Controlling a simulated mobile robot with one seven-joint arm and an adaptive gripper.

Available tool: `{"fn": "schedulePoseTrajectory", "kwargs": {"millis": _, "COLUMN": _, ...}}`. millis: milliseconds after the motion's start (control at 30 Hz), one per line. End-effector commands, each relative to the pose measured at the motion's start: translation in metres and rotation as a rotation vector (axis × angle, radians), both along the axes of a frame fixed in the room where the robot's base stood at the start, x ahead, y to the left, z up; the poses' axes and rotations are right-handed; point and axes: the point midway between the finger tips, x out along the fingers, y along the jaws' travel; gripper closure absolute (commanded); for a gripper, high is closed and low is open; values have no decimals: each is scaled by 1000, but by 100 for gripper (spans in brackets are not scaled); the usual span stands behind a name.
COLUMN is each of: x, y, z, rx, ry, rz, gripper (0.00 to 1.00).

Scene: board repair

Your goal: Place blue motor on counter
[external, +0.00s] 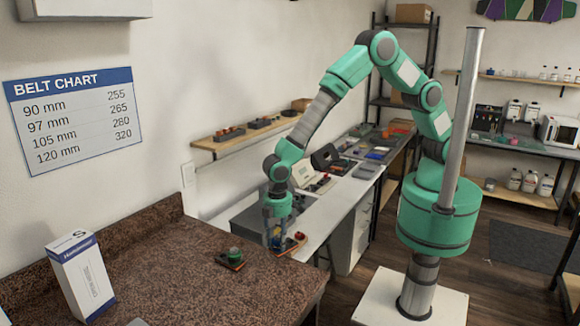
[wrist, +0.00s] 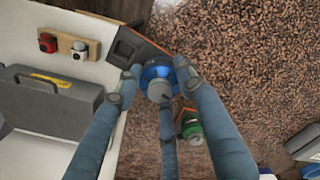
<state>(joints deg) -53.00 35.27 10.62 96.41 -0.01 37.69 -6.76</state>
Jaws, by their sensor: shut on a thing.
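The blue motor (wrist: 155,72), with a dark mount and an orange-edged base, sits between the fingers of my gripper (wrist: 158,88) in the wrist view. In the external view the blue motor (external: 276,243) is small and partly hidden by my gripper (external: 275,238), at the right end of the brown speckled counter (external: 180,280). In the wrist view the counter (wrist: 260,60) fills the right side, and the motor is over its edge. I cannot tell whether the base touches the counter.
A green motor (external: 235,256) on a dark base stands on the counter. A white and blue box (external: 82,275) stands at the left. A wooden strip with red and pale parts (wrist: 65,45) and a grey case (wrist: 45,100) lie on the white bench. The counter's middle has free room.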

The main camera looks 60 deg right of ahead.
Motion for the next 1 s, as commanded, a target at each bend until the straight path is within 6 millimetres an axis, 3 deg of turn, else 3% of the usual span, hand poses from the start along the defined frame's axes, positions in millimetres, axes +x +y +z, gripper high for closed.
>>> {"fn": "schedulePoseTrajectory", "kwargs": {"millis": 200, "x": -54, "y": 62, "z": 7, "rx": 1, "ry": 0, "rz": 104, "gripper": 100}}
{"fn": "schedulePoseTrajectory", "kwargs": {"millis": 500, "x": -127, "y": 126, "z": 15, "rx": 1, "ry": 0, "rz": 222, "gripper": 100}}
{"fn": "schedulePoseTrajectory", "kwargs": {"millis": 733, "x": -157, "y": 148, "z": 18, "rx": 1, "ry": 0, "rz": 266, "gripper": 100}}
{"fn": "schedulePoseTrajectory", "kwargs": {"millis": 1000, "x": -162, "y": 151, "z": 18, "rx": 1, "ry": 0, "rz": 273, "gripper": 100}}
